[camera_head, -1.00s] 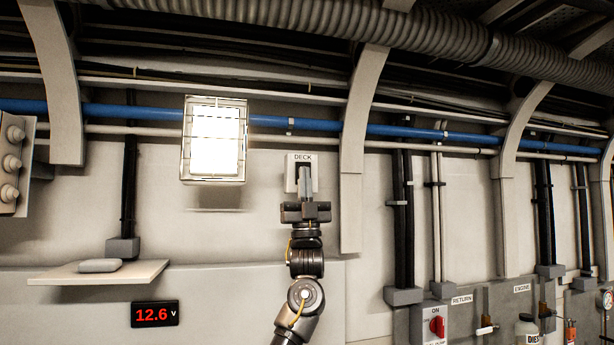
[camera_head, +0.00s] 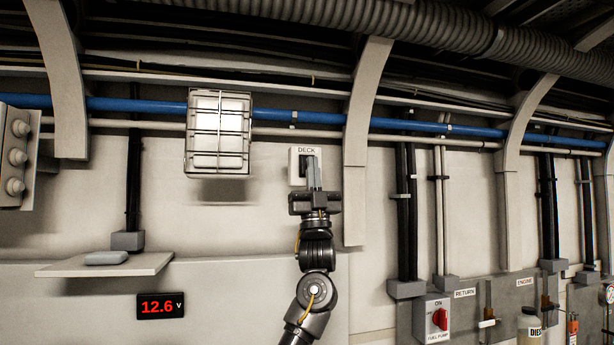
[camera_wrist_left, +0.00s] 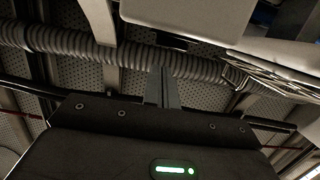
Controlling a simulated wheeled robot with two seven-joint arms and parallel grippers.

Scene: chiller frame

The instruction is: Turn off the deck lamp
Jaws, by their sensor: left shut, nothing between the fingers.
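The deck lamp (camera_head: 218,132) is a caged rectangular wall light at centre left in the head view. Its panel is unlit, pale grey behind the wire guard. The white switch plate labelled DECK (camera_head: 295,166) is on the wall to its right. My left gripper (camera_head: 313,172) is shut and empty, its fingers upright in front of the plate and hiding most of the switch. I cannot tell whether the fingertips touch the switch. In the left wrist view the shut fingers (camera_wrist_left: 162,88) point up, below a pale box-like underside. My right gripper is not in view.
A small shelf (camera_head: 60,268) with a grey object juts out at left, above a red 12.6 V display (camera_head: 160,306). A fuel pump switch box (camera_head: 432,320) and pipework are at lower right. A wall rib (camera_head: 356,190) stands just right of the gripper.

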